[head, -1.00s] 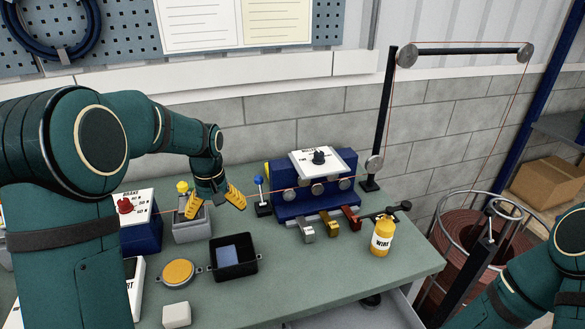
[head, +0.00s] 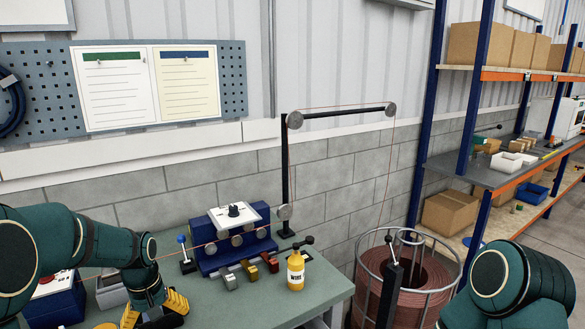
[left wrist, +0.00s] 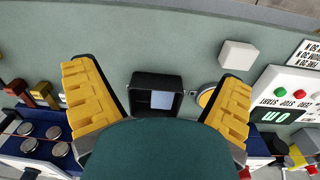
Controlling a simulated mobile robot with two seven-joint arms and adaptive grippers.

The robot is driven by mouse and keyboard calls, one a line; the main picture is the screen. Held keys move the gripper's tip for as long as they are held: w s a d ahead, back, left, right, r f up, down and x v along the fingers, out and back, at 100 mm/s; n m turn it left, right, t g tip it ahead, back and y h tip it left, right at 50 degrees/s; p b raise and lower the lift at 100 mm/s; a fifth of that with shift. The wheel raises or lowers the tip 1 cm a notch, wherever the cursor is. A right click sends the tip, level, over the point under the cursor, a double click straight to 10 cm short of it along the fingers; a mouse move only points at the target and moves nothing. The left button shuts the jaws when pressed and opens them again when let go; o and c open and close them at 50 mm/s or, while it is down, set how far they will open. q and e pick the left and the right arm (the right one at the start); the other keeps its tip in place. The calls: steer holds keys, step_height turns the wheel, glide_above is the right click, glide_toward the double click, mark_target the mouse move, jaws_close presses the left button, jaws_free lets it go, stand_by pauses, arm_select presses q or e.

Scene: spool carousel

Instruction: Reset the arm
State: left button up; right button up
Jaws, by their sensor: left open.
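My left gripper (head: 155,308) has yellow ribbed fingers and is low over the bench at the bottom left of the head view. In the left wrist view its fingers (left wrist: 160,100) are spread wide with nothing between them. Below and beyond the fingertips is an open black box (left wrist: 143,83) with a blue-grey piece inside. My right arm (head: 515,285) shows at the bottom right of the head view, but its gripper is out of the picture.
A wire basket with a copper coil (head: 420,285) stands right of the bench. Shelves (head: 480,170) are at the right.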

arm_select(q)
steer(key=shift+m+h, duration=0.4)
steer(key=shift+m, duration=0.2)
steer(key=d+f, duration=0.1)
steer(key=f, duration=0.2)
steer(key=d+f, duration=0.1)
steer(key=f, duration=0.2)
steer(key=d+f, duration=0.1)
steer(key=f, duration=0.2)
steer(key=shift+d+f+b, duration=0.2)
steer(key=shift+d+b, duration=0.1)
steer(key=shift+d, duration=0.1)
steer(key=s+d+f+m+t+h+b, duration=0.1)
steer(key=s+d+f+m+h+b, duration=0.1)
steer(key=s+d+f, duration=1.3)
steer(key=shift+s+d+f+m+t+h, duration=0.35)
steer(key=shift+s+f+h, duration=0.15)
steer(key=shift+f, duration=0.25)
arm_select(e)
steer(key=x, duration=0.3)
steer(key=shift+s+d+f, duration=0.1)
steer(key=shift+d+f, duration=0.05)
